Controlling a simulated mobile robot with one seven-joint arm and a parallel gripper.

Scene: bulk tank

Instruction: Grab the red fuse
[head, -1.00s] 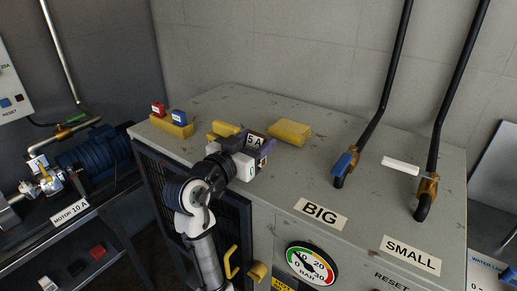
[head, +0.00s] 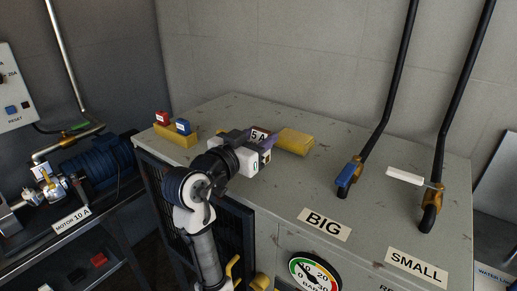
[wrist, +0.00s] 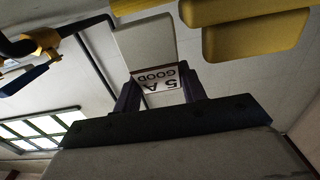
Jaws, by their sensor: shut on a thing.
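A red fuse (head: 162,118) stands upright beside a blue fuse (head: 183,126) in a yellow holder (head: 176,137) at the back left of the grey cabinet top in the head view. My gripper (head: 264,146) is to the right of them, over the cabinet top. It is shut on a block labelled "5 A" (head: 260,134). In the wrist view, the block's label (wrist: 160,78) reads "5 A GOOD" upside down, between my two dark fingers.
A yellow block (head: 295,142) lies just right of my gripper. A blue-handled valve (head: 348,176) and a white-handled valve (head: 408,177) with black pipes rise at the right. A blue motor (head: 98,160) stands left. The back of the cabinet top is clear.

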